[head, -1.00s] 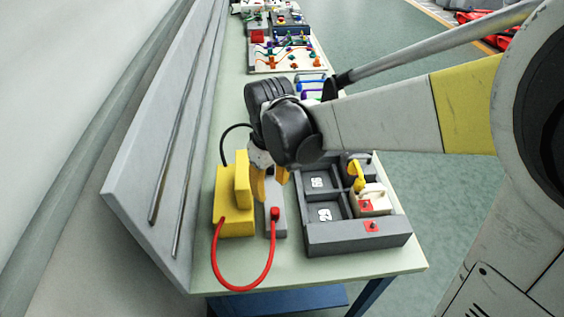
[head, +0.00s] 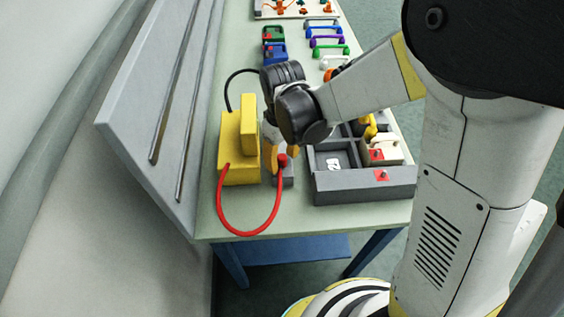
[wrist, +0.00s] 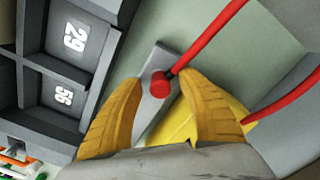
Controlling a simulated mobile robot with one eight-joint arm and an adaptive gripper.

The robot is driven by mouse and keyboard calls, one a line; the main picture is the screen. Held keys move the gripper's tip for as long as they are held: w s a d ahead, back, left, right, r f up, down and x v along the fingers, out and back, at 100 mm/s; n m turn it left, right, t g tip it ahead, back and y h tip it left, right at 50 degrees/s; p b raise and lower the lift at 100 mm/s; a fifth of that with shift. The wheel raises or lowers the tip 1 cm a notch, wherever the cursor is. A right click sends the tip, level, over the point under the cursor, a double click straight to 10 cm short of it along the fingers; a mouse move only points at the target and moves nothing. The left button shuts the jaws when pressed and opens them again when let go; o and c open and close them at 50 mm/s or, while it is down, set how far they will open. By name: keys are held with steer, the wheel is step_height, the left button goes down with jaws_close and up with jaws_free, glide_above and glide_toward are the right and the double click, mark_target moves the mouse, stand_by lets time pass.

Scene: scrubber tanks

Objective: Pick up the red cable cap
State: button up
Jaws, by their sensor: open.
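The red cable cap (head: 282,160) stands on a grey block (head: 288,180) on the bench. A red cable (head: 246,235) loops from it to a yellow box (head: 238,168). In the wrist view the cap (wrist: 160,82) lies between the two yellow fingers, near fingertip level, with space on both sides. My gripper (wrist: 160,88) is open and empty. In the head view my gripper (head: 281,153) is right at the cap and partly hides it and the block.
A dark grey compartment tray (head: 350,188) stands close to the right of the block. The yellow box stands close on the left, with a grey panel (head: 150,110) beyond it. Coloured handles (head: 325,42) lie farther back.

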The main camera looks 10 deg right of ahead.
steer(key=shift+f, duration=0.15)
jaws_close()
steer(key=shift+r+p, duration=0.35)
steer(key=shift+r, duration=0.15)
steer(key=r+p, duration=0.1)
steer(key=r, duration=0.1)
steer(key=d+r+p, duration=0.1)
steer(key=r, duration=0.1)
steer(key=d+r+m+p, duration=0.2)
steer(key=d+r, duration=0.4)
steer(key=d, duration=0.4)
steer(key=shift+d+p, duration=0.3)
steer(key=shift+p, duration=0.05)
